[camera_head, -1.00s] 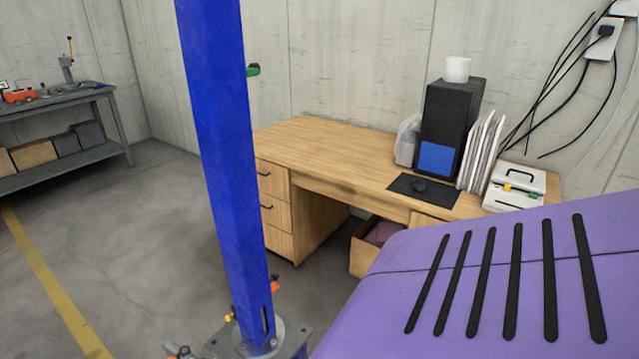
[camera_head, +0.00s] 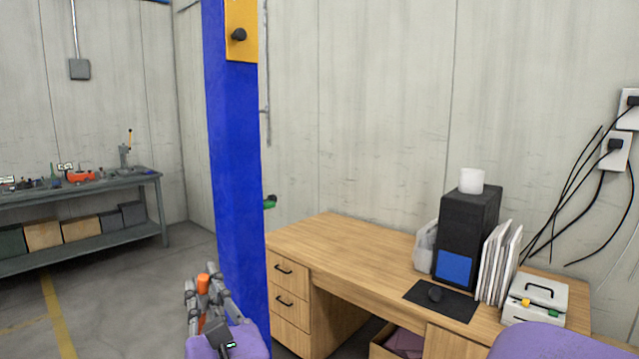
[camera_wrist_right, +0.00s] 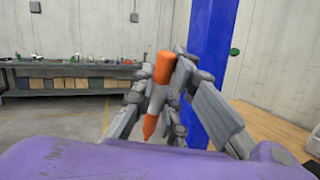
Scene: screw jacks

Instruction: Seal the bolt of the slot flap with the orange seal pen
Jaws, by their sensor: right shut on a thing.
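The orange seal pen (camera_head: 203,284) is held in my right gripper (camera_head: 208,290), low in the head view in front of the blue post. In the right wrist view, the pen (camera_wrist_right: 162,68) stands nearly upright between the closed fingers (camera_wrist_right: 161,88), with its orange pointed end downward and a grey band in the middle. I cannot make out the slot flap or its bolt in either view. My left gripper is not in view.
A grey workbench (camera_head: 80,190) is at the left. Floor between is open.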

